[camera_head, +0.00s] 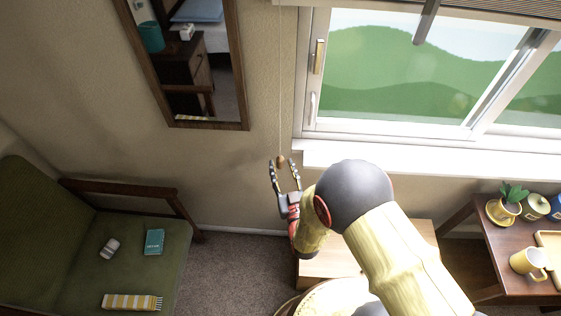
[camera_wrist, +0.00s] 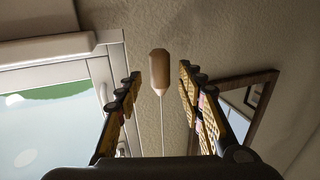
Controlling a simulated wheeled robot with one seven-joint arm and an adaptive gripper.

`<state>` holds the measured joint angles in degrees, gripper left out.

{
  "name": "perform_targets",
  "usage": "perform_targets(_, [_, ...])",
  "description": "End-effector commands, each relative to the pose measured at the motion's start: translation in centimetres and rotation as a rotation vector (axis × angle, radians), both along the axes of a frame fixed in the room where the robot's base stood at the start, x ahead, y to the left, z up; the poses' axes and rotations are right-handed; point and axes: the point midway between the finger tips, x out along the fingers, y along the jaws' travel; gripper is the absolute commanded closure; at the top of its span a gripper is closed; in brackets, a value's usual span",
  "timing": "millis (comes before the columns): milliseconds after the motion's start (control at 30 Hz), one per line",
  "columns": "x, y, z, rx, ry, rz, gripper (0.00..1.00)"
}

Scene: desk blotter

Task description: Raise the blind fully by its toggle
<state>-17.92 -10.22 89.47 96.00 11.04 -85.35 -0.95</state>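The toggle (camera_head: 280,160) is a small tan wooden piece on a thin cord that hangs against the wall, left of the window. In the wrist view the toggle (camera_wrist: 159,72) and its pale cord show between the fingers, with clear space on both sides. My gripper (camera_head: 285,166) is open around the toggle's place, with neither finger seen touching it. Its fingers also show spread in the wrist view (camera_wrist: 160,90). The blind (camera_head: 480,10) is bunched at the top edge of the head view, and only its lower part shows.
A framed mirror (camera_head: 240,70) hangs on the wall left of the cord. The window frame (camera_head: 305,80) and sill (camera_head: 400,158) are to the right. A green armchair (camera_head: 50,215) stands at left.

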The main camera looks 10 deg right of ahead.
Motion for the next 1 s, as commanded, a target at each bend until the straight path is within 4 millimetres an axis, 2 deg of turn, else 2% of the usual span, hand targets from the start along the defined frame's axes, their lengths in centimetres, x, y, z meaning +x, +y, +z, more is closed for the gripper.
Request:
perform_targets(200, [2.6,0.3,-0.1,0.001,-0.001,-0.001,0.62])
perform_targets(567, [3.2,0.4,0.0,0.001,0.000,0.000,0.62])
perform_targets(1000, [3.2,0.4,0.0,0.001,0.000,0.000,0.86])
